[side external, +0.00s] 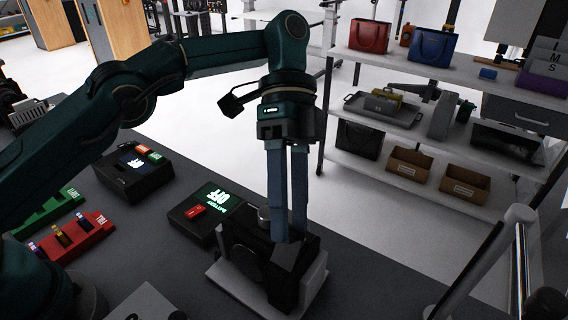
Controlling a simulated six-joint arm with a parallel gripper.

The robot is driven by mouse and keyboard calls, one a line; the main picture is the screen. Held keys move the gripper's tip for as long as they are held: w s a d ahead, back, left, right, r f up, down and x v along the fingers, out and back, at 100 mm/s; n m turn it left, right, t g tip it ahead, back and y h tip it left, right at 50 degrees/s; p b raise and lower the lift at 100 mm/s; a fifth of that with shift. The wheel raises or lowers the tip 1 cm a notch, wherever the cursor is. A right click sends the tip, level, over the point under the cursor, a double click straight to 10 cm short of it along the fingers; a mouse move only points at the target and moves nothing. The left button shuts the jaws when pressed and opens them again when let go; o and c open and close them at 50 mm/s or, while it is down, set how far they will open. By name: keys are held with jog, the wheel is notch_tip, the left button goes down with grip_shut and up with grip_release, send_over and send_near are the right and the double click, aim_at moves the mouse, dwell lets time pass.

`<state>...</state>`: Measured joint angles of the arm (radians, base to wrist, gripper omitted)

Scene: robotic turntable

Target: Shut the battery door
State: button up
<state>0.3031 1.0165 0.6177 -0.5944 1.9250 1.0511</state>
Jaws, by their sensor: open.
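A black camera-like device (246,262) sits on a light grey base (236,288) at the bottom middle. My gripper (288,236) points straight down over its right part, with two blue-grey fingers a narrow gap apart. The fingertips are at or just above a dark, tilted panel (297,258) on the device. This panel may be the battery door. I cannot tell whether it is open or shut, or whether the fingers touch it. Nothing shows between the fingers, though the tips partly merge with the dark body.
Left of the device is a black box (180,216) with a red button and lit OFF display. A red tray (92,238) holds several small cylinders beside a green tray (62,210). Metal rails (482,262) stand right; shelves (400,135) stand behind.

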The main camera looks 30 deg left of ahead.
jog(key=shift+s+r, duration=0.15)
jog(key=shift+s, duration=0.05)
jog(key=shift+s+r+m+t, duration=0.2)
jog(key=shift+s+t, duration=0.4)
jog(key=shift+t, duration=0.4)
jog(key=shift+s+r+m+t, duration=0.1)
jog(key=shift+s+m+t, duration=0.1)
jog(key=shift+s+t, duration=0.6)
jog(key=s+a+r+m+t, duration=0.1)
jog(key=s+a+r+t, duration=0.1)
jog(key=s+r+t, duration=0.25)
jog(key=s+a+f+n+t+y, duration=0.1)
jog(key=a+n+t+y, duration=0.1)
jog(key=a+n, duration=0.7)
jog(key=s+a+f+n+t+y, duration=0.1)
jog(key=a+f+n+t+y, duration=0.1)
jog(key=a+n, duration=0.7)
jog(key=shift+n+y, duration=0.6)
jog(key=shift+n, duration=1)
